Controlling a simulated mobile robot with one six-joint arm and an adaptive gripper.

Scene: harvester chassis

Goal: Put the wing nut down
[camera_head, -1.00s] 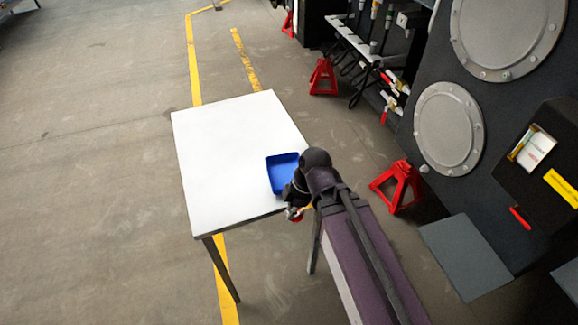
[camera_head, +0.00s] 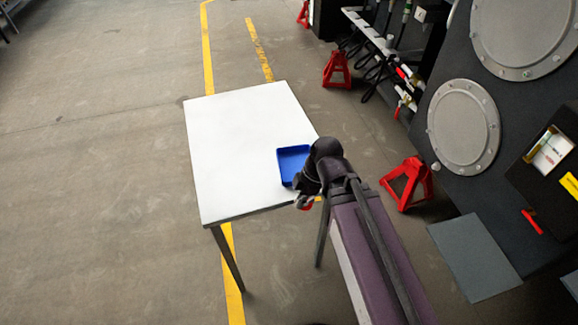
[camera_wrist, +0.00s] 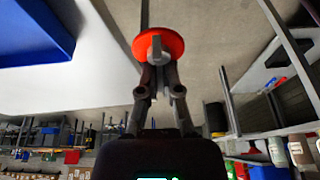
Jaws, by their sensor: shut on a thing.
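The wing nut (camera_wrist: 157,46) shows in the wrist view as a red-orange disc with a grey upright piece at its centre. My gripper (camera_wrist: 158,78) is shut on it from below in that picture. In the head view my gripper (camera_head: 305,200) is at the table's near right corner, with a small bit of red at its tip; the rest is hidden by my arm. The white table (camera_head: 235,140) bears a blue tray (camera_head: 293,151) near its right edge, just beyond my gripper. The tray also shows at the upper left of the wrist view (camera_wrist: 30,35).
Most of the white tabletop is bare. Red jack stands (camera_head: 409,182) and the dark chassis (camera_head: 400,130) with round grey covers (camera_head: 463,127) stand to the right. A grey plate (camera_head: 474,257) is at the lower right. The concrete floor at left is clear.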

